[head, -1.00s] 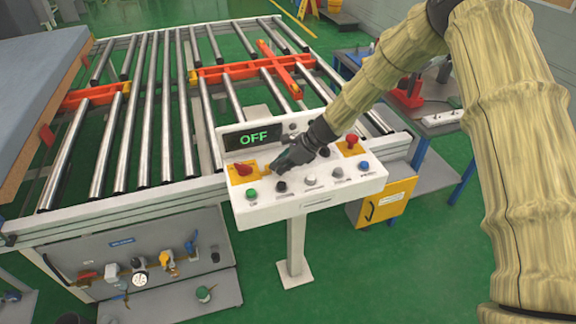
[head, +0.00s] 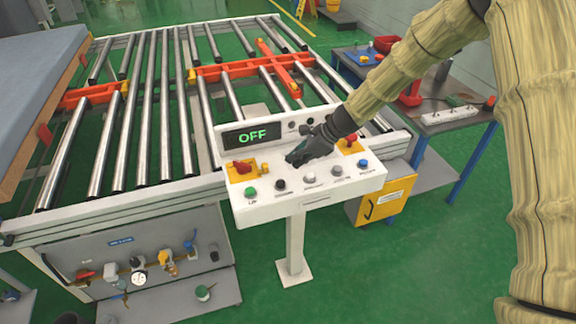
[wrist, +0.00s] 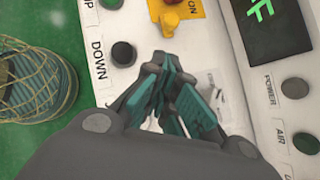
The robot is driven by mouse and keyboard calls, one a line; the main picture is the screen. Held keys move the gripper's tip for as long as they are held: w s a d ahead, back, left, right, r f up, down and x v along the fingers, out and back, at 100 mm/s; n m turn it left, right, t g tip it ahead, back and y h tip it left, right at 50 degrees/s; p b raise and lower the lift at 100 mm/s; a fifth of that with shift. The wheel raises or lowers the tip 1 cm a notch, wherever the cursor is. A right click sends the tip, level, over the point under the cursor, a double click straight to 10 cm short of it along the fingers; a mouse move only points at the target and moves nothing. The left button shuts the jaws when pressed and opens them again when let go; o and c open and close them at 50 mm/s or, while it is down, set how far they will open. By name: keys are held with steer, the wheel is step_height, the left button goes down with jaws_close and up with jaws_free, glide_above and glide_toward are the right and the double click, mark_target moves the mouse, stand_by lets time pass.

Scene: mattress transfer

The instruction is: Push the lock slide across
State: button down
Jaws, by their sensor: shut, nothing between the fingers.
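A white control console (head: 300,197) stands before the roller table, its display (head: 252,137) reading OFF. At its left, a red rotary handle (head: 242,167) sits on a yellow plate (head: 236,177). A small yellow slide piece (head: 263,168) lies just right of the handle. In the wrist view, a yellow piece (wrist: 169,18) shows on the yellow plate (wrist: 190,9), just beyond my fingertips. My gripper (head: 291,161) is shut and empty over the console, right of the slide piece and apart from it. The wrist view shows its fingers (wrist: 163,62) together.
Buttons line the console's front: green (head: 251,192), black (head: 280,185), two grey and blue (head: 363,163). A red knob (head: 351,138) sits on a yellow plate at the right. A grey mattress (head: 35,80) lies at the left. A workbench (head: 440,121) stands right.

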steer(key=b+v, duration=0.2)
steer(key=v, duration=0.4)
steer(key=shift+r, duration=0.25)
steer(key=shift+d, duration=0.15)
